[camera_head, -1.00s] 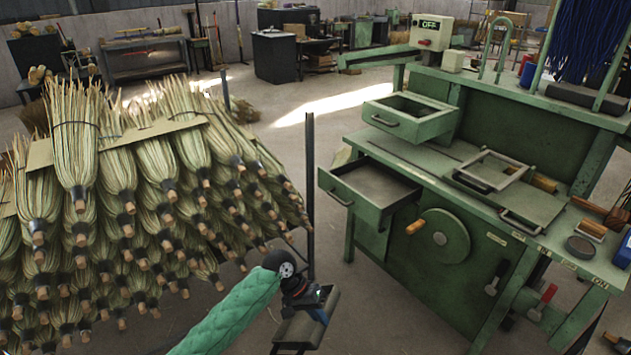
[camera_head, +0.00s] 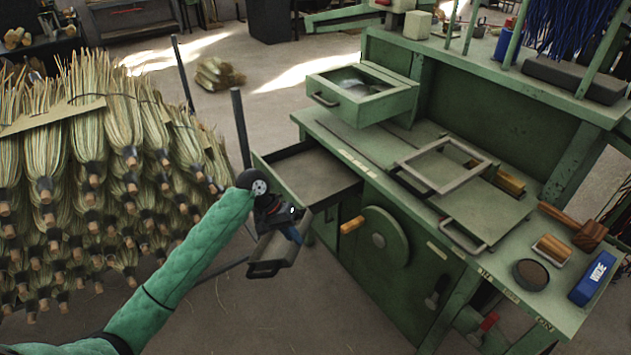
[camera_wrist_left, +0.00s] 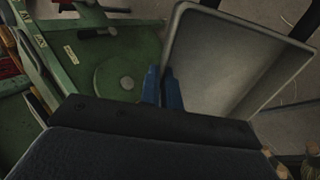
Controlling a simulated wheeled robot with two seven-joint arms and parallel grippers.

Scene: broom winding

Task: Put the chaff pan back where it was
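The chaff pan (camera_head: 285,250) is a grey, shallow pan with a dark handle-like edge. It hangs tilted from my left gripper (camera_head: 293,228), in front of the green bench's lower left side and above the floor. In the left wrist view the pan's grey inside (camera_wrist_left: 225,60) fills the upper right. The blue fingers of my left gripper (camera_wrist_left: 165,88) are close together at the pan's near left edge and appear shut on it. The exact grip is partly hidden by the gripper. My right gripper is not in view.
The green bench (camera_head: 400,235) has an open lower drawer (camera_head: 300,180) just behind the pan and an open upper drawer (camera_head: 360,105). A crank wheel (camera_head: 385,240) is on its front. A dark post (camera_head: 240,125) and stacked broom heads (camera_head: 110,180) stand left. Floor below the pan is open.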

